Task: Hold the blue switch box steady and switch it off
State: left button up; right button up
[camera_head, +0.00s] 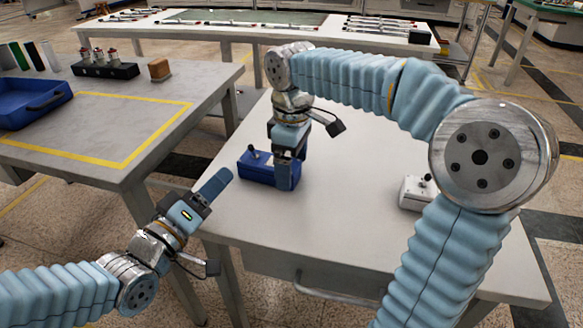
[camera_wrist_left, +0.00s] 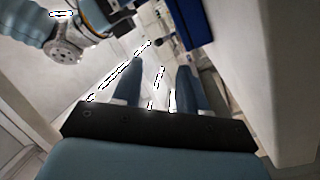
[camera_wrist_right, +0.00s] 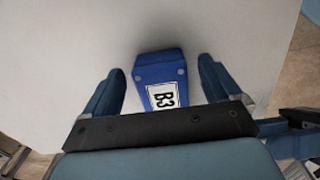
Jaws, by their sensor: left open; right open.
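The blue switch box (camera_head: 257,172) sits on the light table, its dark lever (camera_head: 254,153) standing at its left end. My right gripper (camera_head: 288,165) points down over the box's right part, open. In the right wrist view the box (camera_wrist_right: 152,70), with a white "B3" label, lies between the open fingers (camera_wrist_right: 162,70), with a gap on each side; its lever is hidden there. My left gripper (camera_head: 217,183) is open and empty, left of the box and apart from it, by the table's edge. The left wrist view shows part of the box (camera_wrist_left: 193,22) beyond the fingers (camera_wrist_left: 159,66).
A white switch box (camera_head: 412,194) with a dark knob stands at the table's right. A side table at the left holds a blue tray (camera_head: 30,108), a black rack (camera_head: 104,70) and a brown block (camera_head: 159,69). The table between the two switch boxes is mostly clear.

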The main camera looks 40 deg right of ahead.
jog(key=shift+f, duration=0.7)
jog(key=c, duration=1.1)
pick_arm(q)
jog(key=shift+c, duration=0.9)
pick_arm(e)
jog(key=shift+c, duration=0.3)
pick_arm(q)
jog(key=shift+w+a+n, duration=0.15)
jog(key=shift+a+n, duration=0.1)
jog(key=shift+n, duration=0.05)
jog(key=shift+c, duration=1.2)
jog(key=a+n, duration=0.1)
jog(key=w+a+n, duration=0.1)
jog(key=a+n, duration=0.2)
jog(key=shift+w+a+r+n+g, duration=0.2)
jog(key=shift+w+a+n+g, duration=0.1)
jog(key=shift+n, duration=0.1)
grip_shut()
jog(key=shift+w+a+f+n, duration=0.1)
jog(key=shift+a+n, duration=0.55)
jog(key=shift+n, duration=0.25)
